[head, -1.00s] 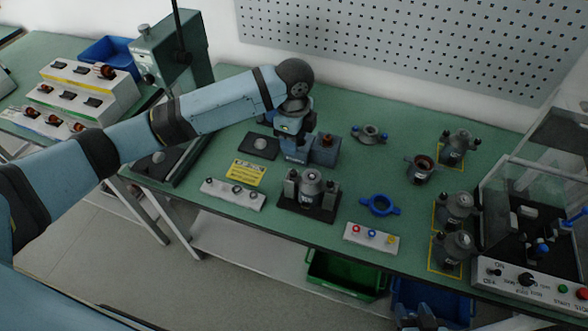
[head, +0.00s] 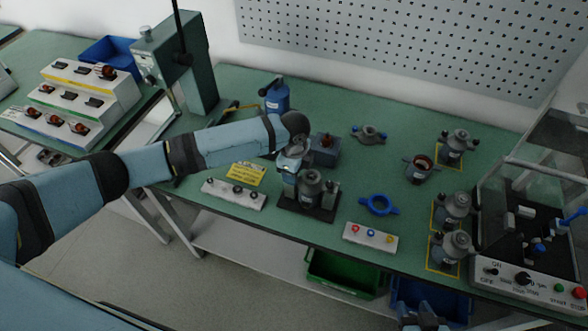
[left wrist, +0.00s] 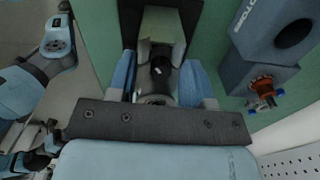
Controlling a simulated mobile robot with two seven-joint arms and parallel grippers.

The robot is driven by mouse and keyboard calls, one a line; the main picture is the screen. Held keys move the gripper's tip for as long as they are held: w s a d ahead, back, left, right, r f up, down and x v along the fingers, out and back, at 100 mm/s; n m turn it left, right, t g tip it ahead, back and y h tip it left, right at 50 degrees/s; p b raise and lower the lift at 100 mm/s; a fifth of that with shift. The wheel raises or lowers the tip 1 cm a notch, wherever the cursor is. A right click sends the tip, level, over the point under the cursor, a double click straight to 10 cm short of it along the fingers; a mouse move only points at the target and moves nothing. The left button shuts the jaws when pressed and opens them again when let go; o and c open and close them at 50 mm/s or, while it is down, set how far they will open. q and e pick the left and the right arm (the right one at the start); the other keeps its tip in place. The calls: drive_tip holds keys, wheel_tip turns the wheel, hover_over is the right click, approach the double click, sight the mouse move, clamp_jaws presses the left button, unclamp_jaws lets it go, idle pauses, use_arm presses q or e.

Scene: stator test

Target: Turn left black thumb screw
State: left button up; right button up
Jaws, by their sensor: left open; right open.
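A grey stator unit (head: 311,184) stands on a dark fixture base (head: 318,213), with an upright clamp post (head: 331,188) at its right. My left gripper (head: 290,189) is at the fixture's left side in the head view and hides the left post there. In the left wrist view, the open blue fingers of my left gripper (left wrist: 163,82) stand either side of a black thumb screw (left wrist: 162,68) on a light block (left wrist: 160,30). Whether the fingers touch it is unclear. My right gripper (head: 424,318) is open and empty at the bottom edge.
A blue-grey block (head: 326,150) stands behind the fixture. A blue bottle (head: 277,98) is farther back. The green table is clear between these.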

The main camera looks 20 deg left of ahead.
use_arm(q)
clamp_jaws()
drive_tip(key=p, duration=0.1)
drive_tip(key=n+p, duration=0.1)
drive_tip(key=shift+d+r+n+p, duration=0.1)
drive_tip(key=shift+r+n+p, duration=0.2)
drive_tip(key=shift+r+p, duration=0.05)
drive_tip(key=shift+n+p, duration=0.3)
drive_tip(key=shift+p, duration=0.1)
drive_tip(key=shift+f+n, duration=0.25)
drive_tip(key=shift+n, duration=0.15)
unclamp_jaws()
